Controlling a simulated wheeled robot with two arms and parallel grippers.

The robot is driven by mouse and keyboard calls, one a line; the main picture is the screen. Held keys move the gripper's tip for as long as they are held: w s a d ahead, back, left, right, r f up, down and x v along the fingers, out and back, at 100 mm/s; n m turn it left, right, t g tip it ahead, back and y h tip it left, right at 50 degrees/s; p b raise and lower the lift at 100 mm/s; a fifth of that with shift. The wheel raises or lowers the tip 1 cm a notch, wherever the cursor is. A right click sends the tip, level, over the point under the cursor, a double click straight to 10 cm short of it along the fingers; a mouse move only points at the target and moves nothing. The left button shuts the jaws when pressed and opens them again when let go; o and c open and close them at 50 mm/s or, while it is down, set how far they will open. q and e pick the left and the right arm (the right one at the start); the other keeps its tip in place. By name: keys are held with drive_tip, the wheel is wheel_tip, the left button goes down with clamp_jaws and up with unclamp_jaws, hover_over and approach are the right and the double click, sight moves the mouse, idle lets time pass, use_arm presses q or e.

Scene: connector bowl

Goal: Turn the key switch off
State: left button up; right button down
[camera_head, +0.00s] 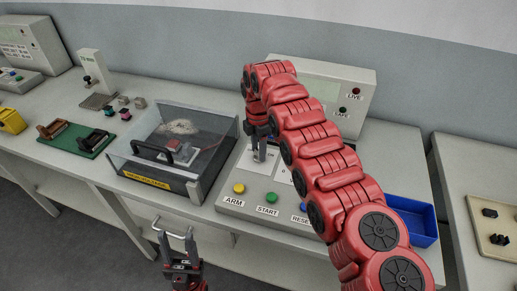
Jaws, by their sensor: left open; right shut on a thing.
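The key switch (258,155) stands on the top of the grey control panel, and its plate (248,165) shows partly around it. My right gripper (259,140) reaches down from above and is shut on the key switch. The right arm hides much of the panel and the box behind it. My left gripper (178,247) is open and empty, low in front of the bench and away from the panel.
The panel front has a yellow ARM button (239,188), a green START button (271,197) and a partly hidden RESET button. A clear-lidded case (170,150) stands left. A blue bin (415,218) stands right. An indicator box (355,95) with LIVE and SAFE lamps stands behind.

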sight(257, 151)
drive_tip(key=shift+c, duration=1.8)
unclamp_jaws()
drive_tip(key=shift+r, duration=0.1)
drive_tip(key=shift+r, duration=0.25)
drive_tip(key=r+p, duration=0.1)
drive_tip(key=r, duration=0.4)
drive_tip(key=shift+a, duration=0.2)
wheel_tip(257, 151, up, 12)
drive_tip(key=p, duration=1.1)
drive_tip(key=shift+d, duration=0.2)
drive_tip(key=shift+f, duration=0.25)
